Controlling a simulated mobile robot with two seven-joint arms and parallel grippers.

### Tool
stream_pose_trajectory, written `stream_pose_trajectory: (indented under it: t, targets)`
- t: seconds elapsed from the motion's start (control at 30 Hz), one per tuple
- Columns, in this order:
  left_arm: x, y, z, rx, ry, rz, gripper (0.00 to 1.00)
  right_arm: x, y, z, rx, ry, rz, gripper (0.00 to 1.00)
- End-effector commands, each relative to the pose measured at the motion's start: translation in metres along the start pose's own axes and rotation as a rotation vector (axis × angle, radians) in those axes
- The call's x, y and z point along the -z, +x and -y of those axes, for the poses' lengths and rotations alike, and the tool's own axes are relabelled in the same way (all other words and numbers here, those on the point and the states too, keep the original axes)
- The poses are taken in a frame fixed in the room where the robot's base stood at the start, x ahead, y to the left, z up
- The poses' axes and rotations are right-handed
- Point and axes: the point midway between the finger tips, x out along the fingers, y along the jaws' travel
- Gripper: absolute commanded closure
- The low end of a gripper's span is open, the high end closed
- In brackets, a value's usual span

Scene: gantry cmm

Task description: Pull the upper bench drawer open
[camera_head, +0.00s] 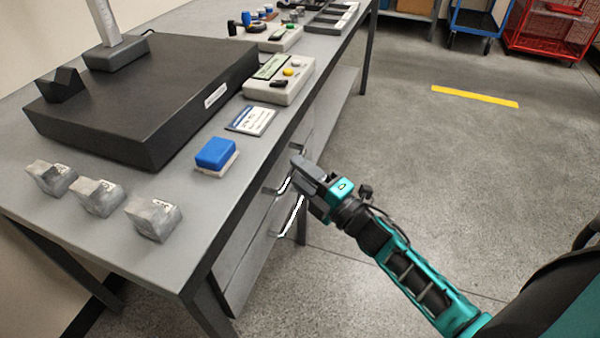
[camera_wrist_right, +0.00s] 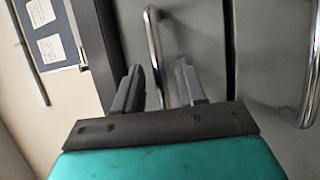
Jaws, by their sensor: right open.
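The bench (camera_head: 205,240) has two stacked drawers on its front side, and both look closed. The upper drawer's bright metal bar handle (camera_head: 284,186) shows beside my right gripper (camera_head: 297,174), which partly covers it. In the right wrist view the handle (camera_wrist_right: 153,45) runs between the two grey fingers of my right gripper (camera_wrist_right: 158,90). The fingers are apart, one on each side of the bar; I cannot tell if either touches it. The lower drawer's handle (camera_head: 292,218) is below, and also at the right of the wrist view (camera_wrist_right: 308,75). My left gripper is not in view.
On the bench top are a black surface plate (camera_head: 150,85), several grey metal blocks (camera_head: 153,219), a blue block (camera_head: 215,153), a card (camera_head: 251,120) and a control box (camera_head: 280,80). Grey floor (camera_head: 430,150) beside the bench is clear. Carts stand far back.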

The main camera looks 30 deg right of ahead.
Motion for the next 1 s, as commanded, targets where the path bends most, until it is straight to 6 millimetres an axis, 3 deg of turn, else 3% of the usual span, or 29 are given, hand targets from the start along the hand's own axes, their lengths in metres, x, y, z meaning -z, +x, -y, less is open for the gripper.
stream_pose_trajectory:
  t: [0.3, 0.7, 1.0]
  targets:
    - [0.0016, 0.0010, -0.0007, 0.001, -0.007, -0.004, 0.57, 0.0000, 0.0028, 0.0000, 0.000, 0.000, 0.000, 0.60]
    - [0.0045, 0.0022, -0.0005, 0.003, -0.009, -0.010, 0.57, 0.0001, 0.0025, 0.0000, 0.000, 0.001, 0.000, 0.98]
    - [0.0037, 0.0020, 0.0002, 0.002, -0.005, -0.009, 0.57, 0.0002, 0.0025, 0.0000, 0.000, 0.001, 0.000, 1.00]
